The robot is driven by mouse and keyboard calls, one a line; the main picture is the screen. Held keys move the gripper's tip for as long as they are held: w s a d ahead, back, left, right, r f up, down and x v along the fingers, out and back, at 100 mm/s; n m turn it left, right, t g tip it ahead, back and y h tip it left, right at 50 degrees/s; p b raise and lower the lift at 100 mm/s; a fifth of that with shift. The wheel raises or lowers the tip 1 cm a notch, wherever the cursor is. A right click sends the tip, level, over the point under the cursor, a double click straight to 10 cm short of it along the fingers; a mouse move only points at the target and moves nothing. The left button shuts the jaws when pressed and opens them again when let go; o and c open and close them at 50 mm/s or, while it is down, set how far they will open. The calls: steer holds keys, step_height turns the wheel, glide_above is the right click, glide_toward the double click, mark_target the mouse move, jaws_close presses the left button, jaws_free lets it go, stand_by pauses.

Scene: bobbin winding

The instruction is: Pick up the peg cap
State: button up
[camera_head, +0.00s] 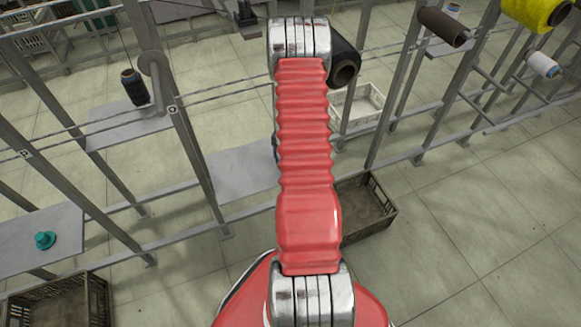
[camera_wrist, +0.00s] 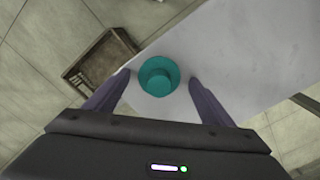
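A teal peg cap (camera_wrist: 158,76), round with a wide brim and a raised middle, sits on a pale grey shelf (camera_wrist: 240,55) in the wrist view. My gripper (camera_wrist: 160,84) is open, with one dark finger on each side of the cap. I cannot tell whether the fingers touch it. In the head view a teal cap (camera_head: 45,240) lies on the left shelf (camera_head: 22,228), with no gripper showing beside it. I cannot tell whether both views show the same cap. In the head view my gripper is hidden.
A brown crate (camera_wrist: 98,60) stands on the floor beside the shelf in the wrist view. In the head view, a grey metal frame (camera_head: 185,130) carries a dark bobbin (camera_head: 134,88), a brown one (camera_head: 443,27) and a yellow one (camera_head: 538,12). Tiled floor (camera_head: 500,220) is clear at right.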

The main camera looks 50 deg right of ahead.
steer(key=c, duration=1.1)
steer(key=shift+r, duration=0.1)
step_height(320, 180, up, 10)
steer(key=shift+f, duration=0.1)
stand_by(0.6)
